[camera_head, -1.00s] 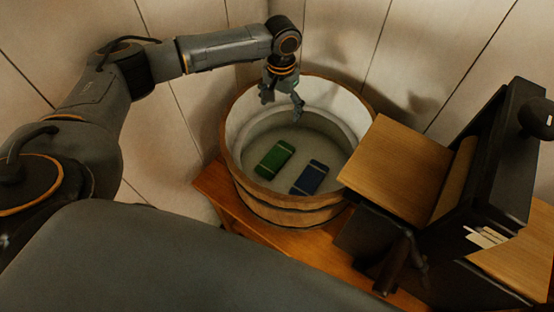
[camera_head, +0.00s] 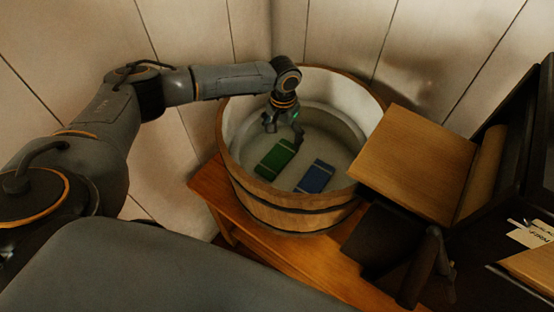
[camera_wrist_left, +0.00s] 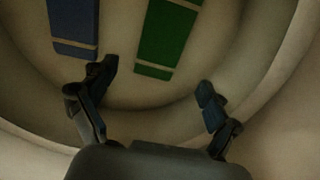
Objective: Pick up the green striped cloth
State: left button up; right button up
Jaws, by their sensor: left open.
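The green striped cloth (camera_head: 276,160) lies flat on the bottom of a round wooden tub (camera_head: 290,215). It has a pale stripe near each end. In the left wrist view the green cloth (camera_wrist_left: 168,38) lies ahead of the fingers. My left gripper (camera_head: 284,128) is open and empty, inside the tub above and just behind the cloth. In the left wrist view its two fingers (camera_wrist_left: 155,85) stand wide apart with nothing between them. My right gripper is not in view.
A blue striped cloth (camera_head: 316,177) lies just right of the green one, and also shows in the left wrist view (camera_wrist_left: 73,22). The tub's high wall surrounds both cloths. It stands on a wooden bench (camera_head: 262,245). A wooden board (camera_head: 405,160) juts close to the tub's right rim.

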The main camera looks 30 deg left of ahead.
aim_at(282, 152)
pick_arm(q)
notch_tip(282, 152, down, 7)
jog(key=shift+f, duration=0.2)
dwell(0.3)
jog(key=shift+c, duration=0.4)
jog(key=c, duration=1.2)
